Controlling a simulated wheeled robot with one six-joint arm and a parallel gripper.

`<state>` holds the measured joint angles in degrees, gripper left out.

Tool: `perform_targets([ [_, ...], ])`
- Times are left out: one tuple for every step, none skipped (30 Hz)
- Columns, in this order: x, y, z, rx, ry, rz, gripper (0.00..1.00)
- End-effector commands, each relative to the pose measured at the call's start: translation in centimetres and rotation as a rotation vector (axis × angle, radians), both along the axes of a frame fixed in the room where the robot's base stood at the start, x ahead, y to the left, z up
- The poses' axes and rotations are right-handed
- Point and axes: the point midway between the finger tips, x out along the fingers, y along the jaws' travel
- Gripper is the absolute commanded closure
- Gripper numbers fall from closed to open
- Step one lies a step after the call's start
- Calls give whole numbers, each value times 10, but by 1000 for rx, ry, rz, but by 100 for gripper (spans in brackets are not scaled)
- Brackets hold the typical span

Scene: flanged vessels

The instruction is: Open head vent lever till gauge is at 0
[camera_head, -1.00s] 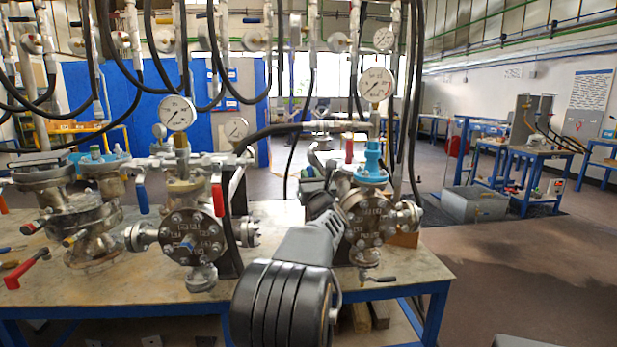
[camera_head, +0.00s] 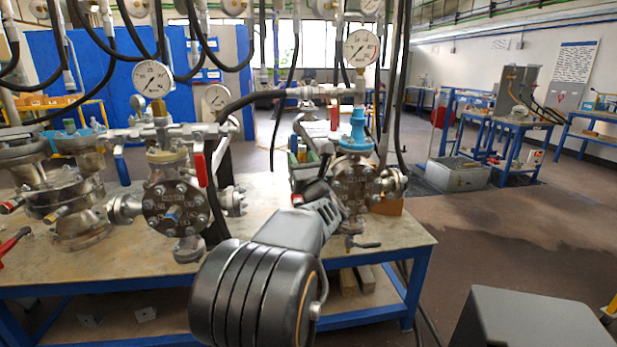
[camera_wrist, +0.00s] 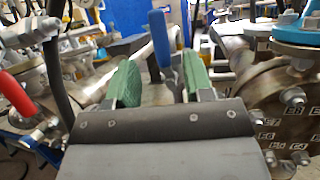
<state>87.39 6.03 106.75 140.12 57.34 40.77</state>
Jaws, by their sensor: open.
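My gripper (camera_wrist: 160,80) is open, with its two green pads apart. A blue-handled lever (camera_wrist: 160,38) stands upright between the pads in the wrist view, with a gap on each side; contact is not visible. I cannot tell if it is the head vent lever. In the head view my gripper (camera_head: 306,165) is at the left side of the right flanged vessel (camera_head: 355,185), partly hidden by my wrist. A round white gauge (camera_head: 362,48) stands above this vessel's blue fitting (camera_head: 356,130). Its needle is too small to read surely.
A second flanged vessel (camera_head: 172,208) with a gauge (camera_head: 152,79) and red lever (camera_head: 200,168) stands to the left on the workbench (camera_head: 130,265). Black hoses (camera_head: 250,98) hang around both vessels. A red handle (camera_wrist: 18,95) shows left in the wrist view.

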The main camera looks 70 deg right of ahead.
Motion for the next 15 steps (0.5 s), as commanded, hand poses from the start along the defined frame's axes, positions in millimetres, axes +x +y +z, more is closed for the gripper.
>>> perform_targets([
  [-6,8,-4,0,-1,-2,53],
  [-10,12,-6,0,-2,-3,53],
  [-14,17,-9,0,-2,-3,53],
  [-16,21,-11,0,-1,-2,53],
  [-19,24,-12,0,-1,-2,53],
  [-22,28,-15,0,-1,-2,53],
  [-24,31,-16,-1,-1,-1,53],
  [-26,34,-18,-1,-1,-1,53],
  [-29,37,-19,-1,-1,-1,53],
  [-30,38,-20,0,-2,-1,53],
  [-31,40,-21,0,-2,-1,53],
  [-33,42,-22,-1,-2,-1,53],
  [-34,43,-22,-1,-2,0,53],
  [-34,44,-23,-1,-2,0,53],
  [-35,45,-24,0,-3,1,53],
])
